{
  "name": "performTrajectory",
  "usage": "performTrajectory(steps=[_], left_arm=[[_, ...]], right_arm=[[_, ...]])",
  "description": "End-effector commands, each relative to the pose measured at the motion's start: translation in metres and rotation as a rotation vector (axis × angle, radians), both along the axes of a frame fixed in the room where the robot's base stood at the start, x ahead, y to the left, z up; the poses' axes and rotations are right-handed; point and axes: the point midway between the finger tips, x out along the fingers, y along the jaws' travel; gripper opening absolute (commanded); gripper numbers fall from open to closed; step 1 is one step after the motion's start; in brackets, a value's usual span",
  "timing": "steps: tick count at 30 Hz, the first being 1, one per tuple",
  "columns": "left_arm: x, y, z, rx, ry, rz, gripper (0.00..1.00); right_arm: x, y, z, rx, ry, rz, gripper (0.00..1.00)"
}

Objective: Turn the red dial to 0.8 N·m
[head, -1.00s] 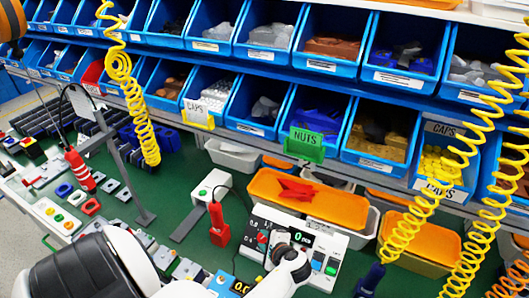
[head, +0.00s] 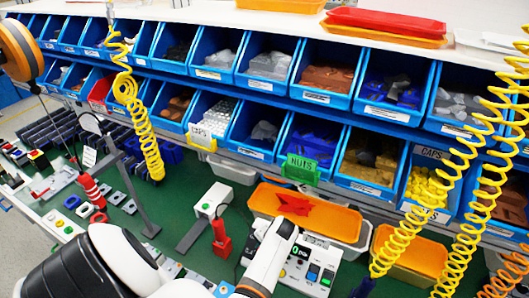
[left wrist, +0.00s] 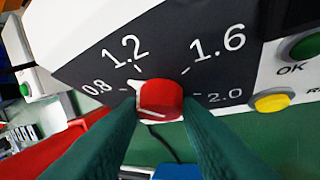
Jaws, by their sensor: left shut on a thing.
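The red dial (left wrist: 161,98) is in the left wrist view on a dark panel face with white numbers 0.8, 1.2, 1.6 and 2.0. A white pointer at its upper left edge points between the 0.8 and 1.2 marks. My left gripper (left wrist: 161,104) is shut on the dial, one green finger on each side. In the head view the white and black control box (head: 318,262) stands on the green bench. My white left arm covers part of it and hides the dial and fingers. My right gripper is not in view.
A green button (left wrist: 305,46) and a yellow button (left wrist: 272,102) sit right of the dial. Yellow coiled hoses (head: 430,200) hang at the right, before blue bins.

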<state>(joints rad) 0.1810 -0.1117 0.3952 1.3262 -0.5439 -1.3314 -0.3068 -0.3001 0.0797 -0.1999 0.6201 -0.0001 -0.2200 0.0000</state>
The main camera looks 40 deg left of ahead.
Motion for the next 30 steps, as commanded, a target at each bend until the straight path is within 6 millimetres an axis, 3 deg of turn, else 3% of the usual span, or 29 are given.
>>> performTrajectory(steps=[15, 30], left_arm=[[-0.0005, 0.0062, 0.001, -0.285, -0.089, 0.299, 0.09], [-0.0017, 0.008, 0.0006, -0.381, -0.117, 0.4, 0.09]], right_arm=[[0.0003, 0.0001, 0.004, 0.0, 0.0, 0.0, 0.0], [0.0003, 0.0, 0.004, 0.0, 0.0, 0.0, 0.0]])
